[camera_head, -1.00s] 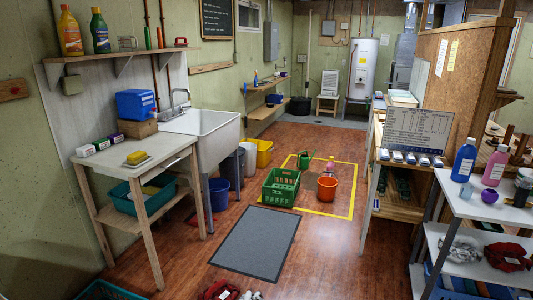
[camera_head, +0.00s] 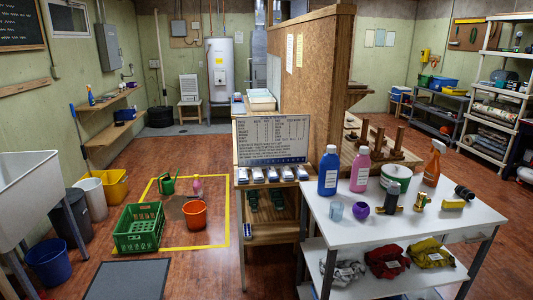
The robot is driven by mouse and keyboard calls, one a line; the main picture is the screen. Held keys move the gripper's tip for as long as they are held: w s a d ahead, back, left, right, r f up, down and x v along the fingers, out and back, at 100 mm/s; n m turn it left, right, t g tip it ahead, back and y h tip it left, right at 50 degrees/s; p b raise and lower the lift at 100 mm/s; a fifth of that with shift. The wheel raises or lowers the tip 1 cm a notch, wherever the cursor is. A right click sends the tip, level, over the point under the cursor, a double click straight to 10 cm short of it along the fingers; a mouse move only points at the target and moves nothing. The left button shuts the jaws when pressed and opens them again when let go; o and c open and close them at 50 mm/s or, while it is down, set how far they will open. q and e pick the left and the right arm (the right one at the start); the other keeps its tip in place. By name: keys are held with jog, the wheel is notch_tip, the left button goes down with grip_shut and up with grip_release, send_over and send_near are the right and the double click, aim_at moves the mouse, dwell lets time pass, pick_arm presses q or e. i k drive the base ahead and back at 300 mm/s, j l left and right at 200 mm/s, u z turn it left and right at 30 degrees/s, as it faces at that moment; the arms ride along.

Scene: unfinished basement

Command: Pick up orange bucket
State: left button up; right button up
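The orange bucket (camera_head: 194,215) stands upright on the wooden floor, inside a yellow tape rectangle (camera_head: 229,220). It is right of a green crate (camera_head: 139,243), close to it. A green watering can (camera_head: 168,186) and a pink-purple bottle (camera_head: 196,188) stand just behind it. Its handle is too small to make out. Neither of my grippers shows in the head view.
A white table (camera_head: 400,226) with bottles and small items stands at the right front. A wooden shelf unit (camera_head: 270,231) is right of the tape. A grey mat (camera_head: 126,281) lies in front of the crate. A blue bucket (camera_head: 48,262) stands at left.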

aim_at(194, 212)
jog(key=i+u, duration=0.3)
jog(key=i, duration=0.25)
jog(key=i+u, duration=0.3)
jog(key=i, duration=0.25)
jog(key=i+l+u, duration=0.3)
jog(key=i, duration=0.25)
